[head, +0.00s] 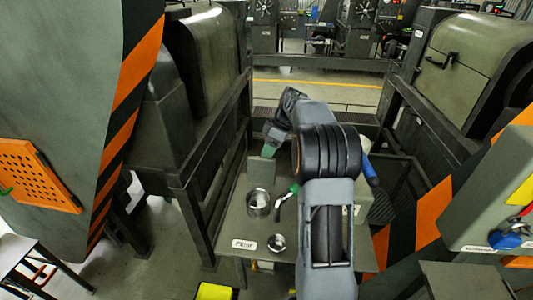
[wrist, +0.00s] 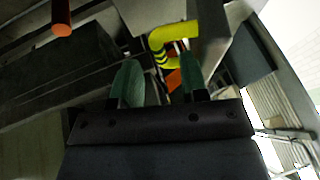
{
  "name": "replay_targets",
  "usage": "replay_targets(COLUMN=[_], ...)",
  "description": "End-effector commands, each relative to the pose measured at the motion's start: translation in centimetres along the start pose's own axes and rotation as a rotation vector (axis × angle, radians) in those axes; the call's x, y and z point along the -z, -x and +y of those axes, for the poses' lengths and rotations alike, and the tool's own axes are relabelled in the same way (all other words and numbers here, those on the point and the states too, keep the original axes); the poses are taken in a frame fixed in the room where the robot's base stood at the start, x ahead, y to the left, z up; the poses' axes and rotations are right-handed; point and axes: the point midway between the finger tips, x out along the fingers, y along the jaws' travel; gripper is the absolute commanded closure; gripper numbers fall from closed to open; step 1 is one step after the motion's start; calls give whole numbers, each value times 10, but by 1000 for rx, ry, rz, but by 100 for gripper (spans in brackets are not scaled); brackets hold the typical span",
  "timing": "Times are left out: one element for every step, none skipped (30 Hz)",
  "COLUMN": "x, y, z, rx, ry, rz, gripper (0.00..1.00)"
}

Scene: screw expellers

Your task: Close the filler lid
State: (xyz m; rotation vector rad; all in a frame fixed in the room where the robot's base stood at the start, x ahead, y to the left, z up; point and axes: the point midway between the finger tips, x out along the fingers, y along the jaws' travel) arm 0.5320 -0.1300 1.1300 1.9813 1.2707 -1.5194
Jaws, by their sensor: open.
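A "Filler" label (head: 244,244) is on the front left of a grey metal table. Behind it stands an open round metal cup or neck (head: 259,203). A smaller round metal piece (head: 277,243) sits to the right of the label; I cannot tell which of these is the filler lid. A bent metal lever with a green handle (head: 285,202) lies between them. My gripper (head: 271,145) is beyond and above these parts, partly hidden by my arm. In the wrist view my gripper (wrist: 160,82) has its two green fingers apart, with nothing seen between them. No lid is recognisable there.
A blue-handled part (head: 370,170) is right of my arm. Machines with orange-black striped panels (head: 130,75) stand at both sides. A yellow object (head: 214,291) is low in front. The wrist view shows a yellow pipe-like part (wrist: 174,32) and an orange cylinder end (wrist: 62,30).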

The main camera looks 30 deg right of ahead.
Motion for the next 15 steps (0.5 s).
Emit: replay_targets(x=[0,0,0,0,0,1,1,1,1,1,1,1,1,1,1], y=[-5,-7,-10,-12,-13,-15,-16,-16,-17,-17,-17,-17,-17,-17,-17], z=[0,0,0,-1,-1,0,0,0,0,0,0,0,0,0,0], rx=[2,1,2,2,2,1,1,0,0,0,0,0,0,0,0], ry=[0,0,0,0,1,1,1,1,1,1,2,2,2,2,2], rz=[0,0,-1,-1,-1,-1,-1,-1,-1,-1,-1,-1,-1,-1,-1], gripper=[60,60,60,60,60,60,60,60,60,60,60,60,60,60,60])
